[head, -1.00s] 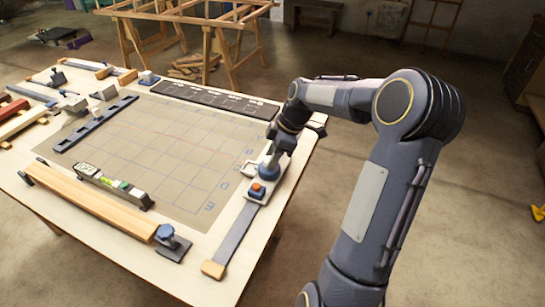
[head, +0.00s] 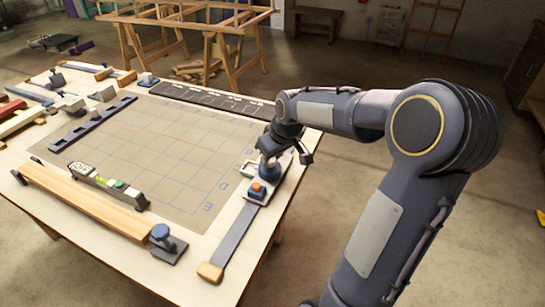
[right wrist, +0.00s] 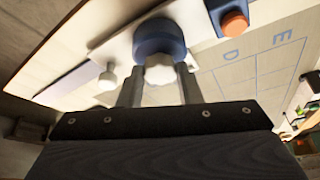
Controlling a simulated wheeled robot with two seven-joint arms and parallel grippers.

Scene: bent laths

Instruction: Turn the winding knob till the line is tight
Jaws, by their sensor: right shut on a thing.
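The winding knob is a pale lobed knob (right wrist: 160,69) on a blue round drum (right wrist: 160,36), in the right wrist view. The drum also shows in the head view (head: 270,172), near the table's right edge. My right gripper (right wrist: 160,88) has its two fingers on either side of the knob and is shut on it. In the head view my right gripper (head: 271,157) stands over the drum and hides the knob. A faint reddish line crosses the gridded mat (head: 195,175); I cannot tell whether it is the wound line or how tight it is. My left gripper is out of view.
An orange button on a blue block (head: 258,190) sits just in front of the drum. A grey strip (head: 236,233) runs to a wooden block (head: 210,272) at the front. A long lath (head: 85,198) and a level (head: 108,187) lie at left. Floor right of the table is clear.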

